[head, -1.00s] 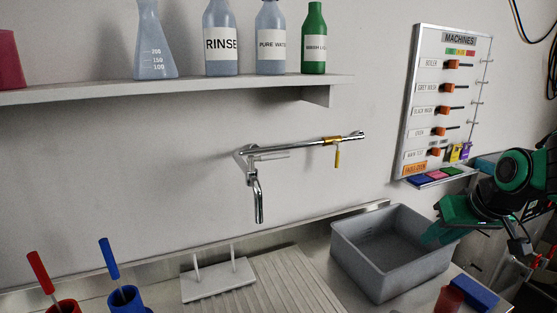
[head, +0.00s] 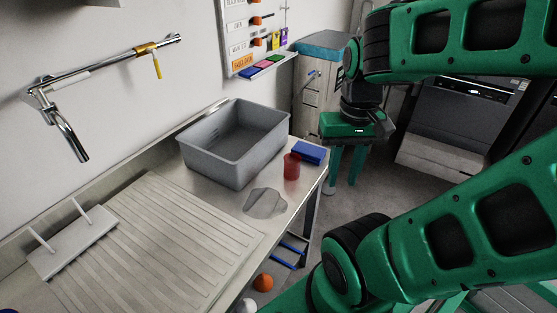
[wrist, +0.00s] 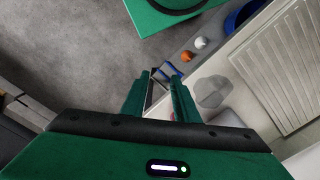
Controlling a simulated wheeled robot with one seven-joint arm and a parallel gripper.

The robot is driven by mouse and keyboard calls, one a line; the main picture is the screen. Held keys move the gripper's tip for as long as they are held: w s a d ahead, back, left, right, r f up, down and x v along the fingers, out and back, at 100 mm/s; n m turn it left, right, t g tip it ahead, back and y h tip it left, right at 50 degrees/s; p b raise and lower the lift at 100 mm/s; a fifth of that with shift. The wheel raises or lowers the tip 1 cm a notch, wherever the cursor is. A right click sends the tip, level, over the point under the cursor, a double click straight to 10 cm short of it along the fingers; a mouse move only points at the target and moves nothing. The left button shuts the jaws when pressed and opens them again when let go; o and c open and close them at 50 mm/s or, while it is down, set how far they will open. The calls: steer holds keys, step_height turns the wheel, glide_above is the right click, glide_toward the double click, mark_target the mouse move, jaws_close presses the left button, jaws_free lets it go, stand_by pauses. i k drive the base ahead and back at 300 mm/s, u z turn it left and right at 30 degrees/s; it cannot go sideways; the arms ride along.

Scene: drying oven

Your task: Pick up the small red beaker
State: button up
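The small red beaker (head: 291,166) stands on the metal counter (head: 225,203) near its right edge in the head view, next to a blue block (head: 307,152) and in front of the grey basin (head: 243,150). My gripper (head: 345,182) hangs to the right of the beaker, past the counter edge, with its fingers pointing down. The fingers are apart and empty. In the wrist view my gripper (wrist: 160,78) also shows open, with floor and the counter's edge beyond it. I cannot make out the beaker clearly there.
A wet patch (head: 266,202) lies on the counter in front of the beaker. A ribbed drainboard (head: 165,240) and a white peg rack (head: 72,240) are to the left. A dark machine (head: 465,125) stands at the back right.

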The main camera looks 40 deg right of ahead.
mark_target(291, 161)
steer(key=k, duration=1.3)
steer(key=u, duration=0.25)
steer(key=i, duration=0.75)
steer(key=u, duration=0.35)
